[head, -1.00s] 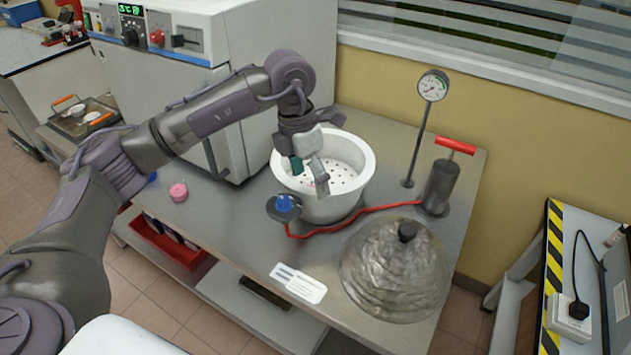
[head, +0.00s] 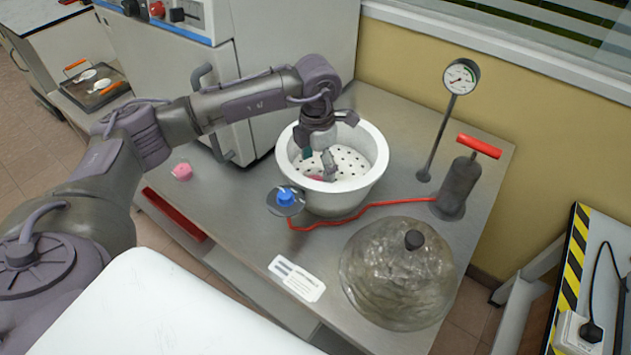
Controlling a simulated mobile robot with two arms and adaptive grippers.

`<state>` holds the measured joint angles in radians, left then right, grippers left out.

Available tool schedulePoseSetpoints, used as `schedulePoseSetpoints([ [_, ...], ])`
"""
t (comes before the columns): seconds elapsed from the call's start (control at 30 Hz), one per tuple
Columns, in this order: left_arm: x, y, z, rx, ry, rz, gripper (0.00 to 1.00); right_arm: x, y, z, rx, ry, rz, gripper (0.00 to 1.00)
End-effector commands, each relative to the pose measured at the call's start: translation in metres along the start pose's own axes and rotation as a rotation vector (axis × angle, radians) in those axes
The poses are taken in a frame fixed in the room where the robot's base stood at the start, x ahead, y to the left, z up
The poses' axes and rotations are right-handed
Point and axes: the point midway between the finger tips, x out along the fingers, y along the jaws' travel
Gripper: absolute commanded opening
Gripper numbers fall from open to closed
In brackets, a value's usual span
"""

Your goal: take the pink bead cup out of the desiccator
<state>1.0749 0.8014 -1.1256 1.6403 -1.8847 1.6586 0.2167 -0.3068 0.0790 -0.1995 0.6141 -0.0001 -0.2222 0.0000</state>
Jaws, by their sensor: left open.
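The desiccator (head: 336,203) is a white round bowl with a perforated white plate inside, standing uncovered on the grey bench. My left gripper (head: 318,161) reaches down into it, fingers pointing down and open. A small patch of pink, seemingly the pink bead cup (head: 313,178), shows low at the near side of the bowl beside the fingers; the rest is hidden by the gripper and rim. I cannot tell whether the fingers touch it. The domed glassy lid (head: 398,275) with a dark knob lies on the bench in front. My right gripper is not in view.
A small pink piece (head: 181,171) lies on the bench to the left. A blue-topped valve (head: 286,199) joins by a red hose (head: 370,208) to a hand pump (head: 460,186). A gauge on a stand (head: 461,77) and a white oven (head: 290,35) stand behind. A white label (head: 297,278) lies in front.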

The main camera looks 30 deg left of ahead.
Motion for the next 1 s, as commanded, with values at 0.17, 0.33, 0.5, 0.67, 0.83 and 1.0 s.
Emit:
schedulePoseSetpoints([
  [0.17, 0.019, -0.001, -0.002, -0.001, 0.007, -0.003, 0.83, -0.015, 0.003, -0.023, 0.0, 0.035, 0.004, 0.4],
  [0.33, 0.044, -0.001, -0.001, 0.0, 0.003, -0.003, 0.83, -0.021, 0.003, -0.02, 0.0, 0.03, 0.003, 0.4],
  [0.5, 0.052, -0.001, -0.001, 0.001, 0.001, -0.001, 0.83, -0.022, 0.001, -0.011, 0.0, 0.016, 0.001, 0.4],
  [0.67, 0.052, 0.0, -0.001, 0.001, 0.001, -0.001, 0.79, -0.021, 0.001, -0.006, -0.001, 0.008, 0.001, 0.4],
  [0.83, 0.052, 0.0, -0.001, 0.0, 0.001, -0.001, 0.51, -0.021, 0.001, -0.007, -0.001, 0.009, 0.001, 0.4],
  [1.0, 0.051, 0.0, -0.001, 0.0, 0.001, -0.001, 0.23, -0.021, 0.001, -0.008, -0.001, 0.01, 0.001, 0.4],
])
